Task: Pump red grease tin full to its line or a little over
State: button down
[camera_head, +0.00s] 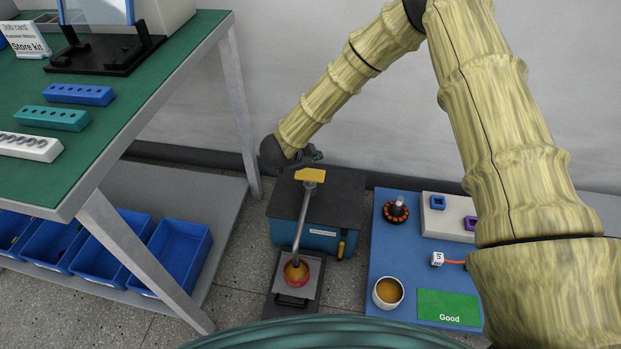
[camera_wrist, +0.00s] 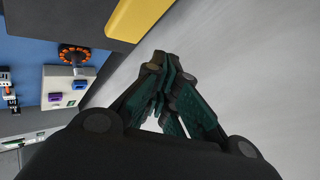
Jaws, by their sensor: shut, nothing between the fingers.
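The red grease tin (camera_head: 297,279) sits on a grey plate under the end of a long grey spout (camera_head: 303,225). Yellow-brown grease shows inside it; its fill line cannot be made out. The spout comes from a teal pump box (camera_head: 318,238) with a dark top. A yellow pump pad (camera_head: 310,175) stands above the box at the spout's upper end. The pad also shows at the top of the wrist view (camera_wrist: 138,18). My gripper (camera_head: 316,154) is just above and behind the pad. In the wrist view its fingers (camera_wrist: 162,62) are shut and empty, apart from the pad.
A blue mat (camera_head: 412,255) at right holds a cup (camera_head: 388,293) of yellow-brown stuff, a green Good card (camera_head: 449,307), a black-and-orange round part (camera_head: 396,212) and a white block (camera_head: 446,217). A green-topped bench (camera_head: 150,75) with blue bins (camera_head: 180,253) stands left.

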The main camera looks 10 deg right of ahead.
aim_at(314, 173)
jog(key=shift+f+b, duration=0.35)
jog(key=shift+f, duration=1.45)
jog(key=shift+f, duration=2)
dwell(2.2)
dwell(0.3)
jog(key=shift+r+p, duration=2)
jog(key=shift+p, duration=0.15)
